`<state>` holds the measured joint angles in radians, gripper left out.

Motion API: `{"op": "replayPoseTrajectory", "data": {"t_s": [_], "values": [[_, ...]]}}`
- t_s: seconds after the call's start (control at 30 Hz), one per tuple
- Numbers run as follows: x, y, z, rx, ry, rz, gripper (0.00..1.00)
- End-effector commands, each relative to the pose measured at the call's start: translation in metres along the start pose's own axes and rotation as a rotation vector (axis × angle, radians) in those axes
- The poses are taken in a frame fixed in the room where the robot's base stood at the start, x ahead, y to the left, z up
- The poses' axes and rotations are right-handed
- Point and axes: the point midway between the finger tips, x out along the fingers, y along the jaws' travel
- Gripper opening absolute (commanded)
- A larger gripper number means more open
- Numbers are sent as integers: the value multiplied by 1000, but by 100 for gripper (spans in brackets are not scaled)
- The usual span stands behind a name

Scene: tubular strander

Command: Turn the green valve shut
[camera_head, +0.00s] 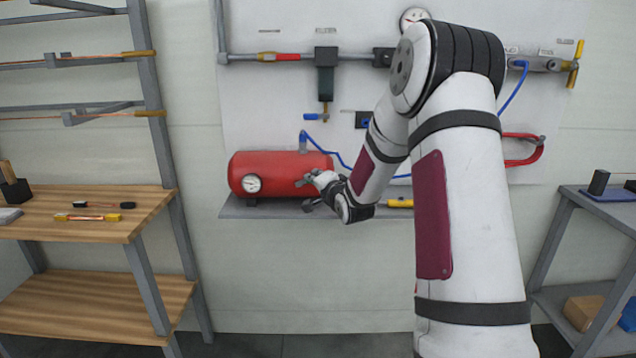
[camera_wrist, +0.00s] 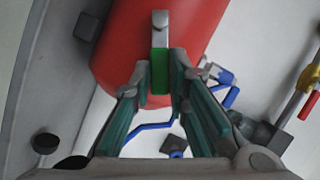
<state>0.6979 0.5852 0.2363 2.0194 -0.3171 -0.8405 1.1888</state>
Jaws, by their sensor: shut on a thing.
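The green valve shows in the wrist view as a green lever grip (camera_wrist: 159,77) with a bare metal part (camera_wrist: 160,32) above it, in front of the red tank. My gripper (camera_wrist: 160,80) has its two fingers on either side of the green grip and is shut on it. In the head view my gripper (camera_head: 310,186) is at the right end of the red tank (camera_head: 285,165), above the grey shelf. The green grip cannot be made out there, as my gripper and wrist are around it.
A pressure gauge (camera_head: 252,184) sits on the tank's front. A blue hose (camera_head: 345,160) runs from the tank behind my arm. A blue-handled valve (camera_head: 316,117) hangs above the tank. A wooden bench (camera_head: 90,218) stands left and a grey table (camera_head: 597,208) right.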

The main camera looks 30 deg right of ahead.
Motion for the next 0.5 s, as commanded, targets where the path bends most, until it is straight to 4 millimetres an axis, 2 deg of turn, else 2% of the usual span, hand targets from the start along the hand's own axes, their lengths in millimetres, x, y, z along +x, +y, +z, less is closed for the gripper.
{"op": "replayPoseTrajectory", "data": {"t_s": [0.5], "values": [[4,-26,9,-456,-2,185,0]]}}
